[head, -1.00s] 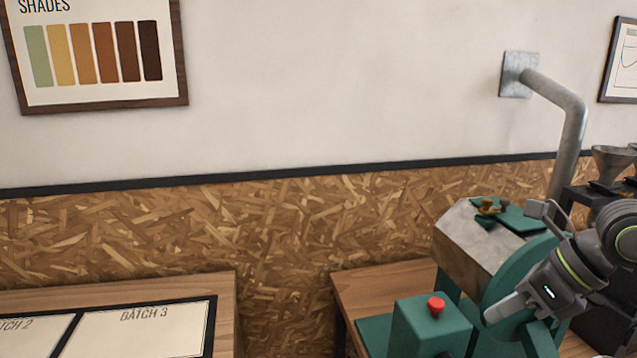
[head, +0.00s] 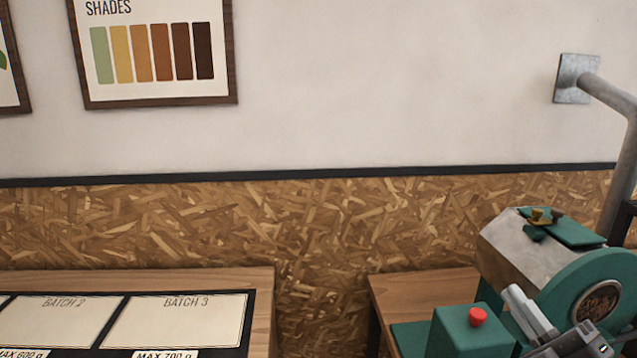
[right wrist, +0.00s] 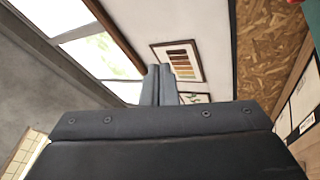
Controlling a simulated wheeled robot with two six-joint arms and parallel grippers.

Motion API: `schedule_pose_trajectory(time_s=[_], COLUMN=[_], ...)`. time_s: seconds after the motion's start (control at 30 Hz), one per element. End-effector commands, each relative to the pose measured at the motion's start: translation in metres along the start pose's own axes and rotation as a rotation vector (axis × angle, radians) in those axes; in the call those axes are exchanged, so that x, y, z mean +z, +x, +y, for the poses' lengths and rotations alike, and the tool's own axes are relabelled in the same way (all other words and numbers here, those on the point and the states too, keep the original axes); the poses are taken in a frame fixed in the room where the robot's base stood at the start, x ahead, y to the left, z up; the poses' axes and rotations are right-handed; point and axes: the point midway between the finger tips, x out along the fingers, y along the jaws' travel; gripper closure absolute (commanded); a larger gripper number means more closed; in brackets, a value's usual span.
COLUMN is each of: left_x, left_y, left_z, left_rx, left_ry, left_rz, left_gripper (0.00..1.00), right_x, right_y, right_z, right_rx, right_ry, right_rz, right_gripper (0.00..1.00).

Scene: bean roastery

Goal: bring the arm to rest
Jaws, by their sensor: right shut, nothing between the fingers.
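My right gripper (head: 529,311) is at the lower right of the head view, in front of the green roaster (head: 573,290). Its grey fingers are together and empty, pointing up and to the left. In the right wrist view the closed fingers (right wrist: 159,86) stand upright in the middle, with the wall and windows behind them. The rest of the right arm runs out of the head view at the lower right corner. My left gripper is in neither view.
A green box with a red button (head: 477,317) stands close to the gripper's left. A grey pipe (head: 610,98) comes from the wall. A table with batch mats (head: 185,320) is at lower left. A gap separates it from the roaster's table (head: 420,285).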

Motion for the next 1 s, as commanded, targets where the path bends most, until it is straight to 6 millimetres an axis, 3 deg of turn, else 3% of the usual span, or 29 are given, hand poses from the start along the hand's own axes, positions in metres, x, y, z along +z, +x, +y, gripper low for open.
schedule_pose_trajectory(time_s=[0.2,0.3,0.4,0.57,0.7,0.93,1.0], left_x=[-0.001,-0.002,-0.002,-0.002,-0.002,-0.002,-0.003], left_y=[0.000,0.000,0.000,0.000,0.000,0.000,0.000], left_z=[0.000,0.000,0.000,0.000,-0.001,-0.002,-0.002], left_rx=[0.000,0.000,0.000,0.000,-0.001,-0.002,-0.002], left_ry=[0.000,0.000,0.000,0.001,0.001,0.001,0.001], left_rz=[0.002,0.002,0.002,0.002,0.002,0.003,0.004], left_gripper=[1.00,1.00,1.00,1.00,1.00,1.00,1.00], right_x=[0.063,0.079,0.082,0.060,0.027,-0.037,-0.025], right_y=[-0.066,-0.109,-0.158,-0.237,-0.289,-0.352,-0.354], right_z=[-0.052,-0.085,-0.121,-0.171,-0.200,-0.224,-0.241], right_rx=[-0.038,-0.093,-0.172,-0.331,-0.471,-0.695,-0.695], right_ry=[0.318,0.452,0.579,0.762,0.883,1.043,1.032], right_rz=[-0.524,-0.761,-0.993,-1.323,-1.535,-1.787,-1.785], right_gripper=[1.00,1.00,1.00,1.00,1.00,1.00,1.00])
